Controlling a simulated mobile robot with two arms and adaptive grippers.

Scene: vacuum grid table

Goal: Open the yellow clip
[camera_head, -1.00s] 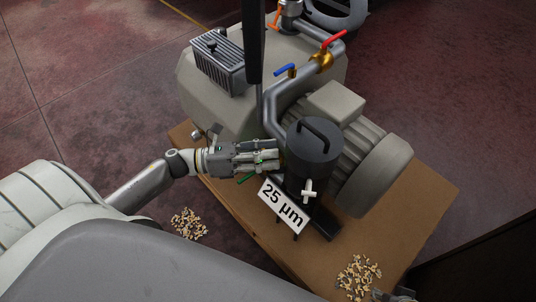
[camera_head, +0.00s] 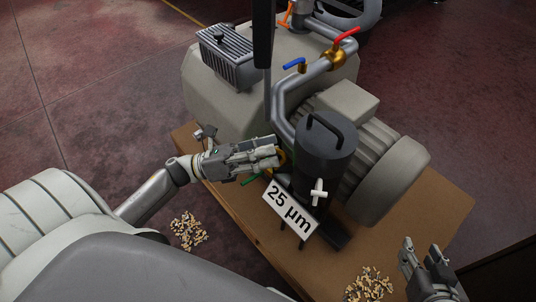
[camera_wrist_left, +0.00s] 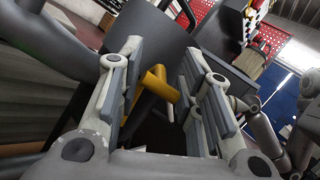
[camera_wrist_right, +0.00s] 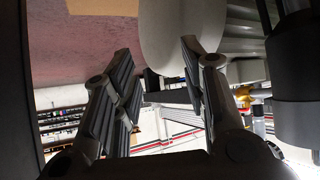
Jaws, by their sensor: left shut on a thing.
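The yellow clip (camera_head: 281,158) sits on the left side of the dark grey canister (camera_head: 326,150), partly hidden by my left gripper. My left gripper (camera_head: 277,152) reaches in from the left with its fingertips at the clip. My right gripper (camera_head: 420,250) is at the lower right, apart from the canister. In the right wrist view my right gripper (camera_wrist_right: 160,60) is open and empty.
A white "25 µm" sign (camera_head: 290,208) and a white cross handle (camera_head: 318,192) are at the canister's front. The ribbed pump motor (camera_head: 395,170) stands behind it. Pipes with a blue valve (camera_head: 294,64) and a red valve (camera_head: 348,34) run above. Cardboard (camera_head: 440,205) lies underneath.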

